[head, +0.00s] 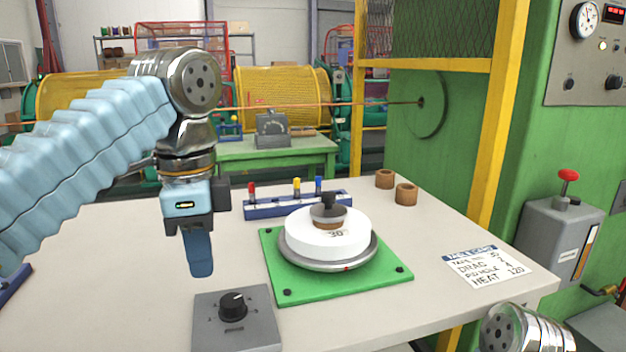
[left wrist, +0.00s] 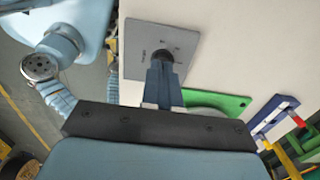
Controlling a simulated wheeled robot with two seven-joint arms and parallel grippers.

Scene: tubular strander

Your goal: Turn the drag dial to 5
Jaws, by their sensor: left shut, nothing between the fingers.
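The drag dial is a black knob (head: 232,305) on a grey box (head: 262,326) near the table's front edge. Marks surround the knob, too small to read surely. My left gripper (head: 202,274) points down above and behind the box, its blue fingers shut and empty. In the head view the fingertips appear apart from the knob. In the left wrist view the shut fingers (left wrist: 161,66) reach toward the knob (left wrist: 165,55) and overlap part of it; contact cannot be told. The grey box (left wrist: 135,50) also shows there. My right gripper is out of view; only part of my right arm shows.
A green plate (head: 392,283) holds a round turntable with a white disc (head: 300,236) right of the dial box. A blue rack (head: 262,209) with coloured pegs, two brown rings (head: 405,194) and a paper card (head: 486,268) lie on the table. The table's left part is mostly clear.

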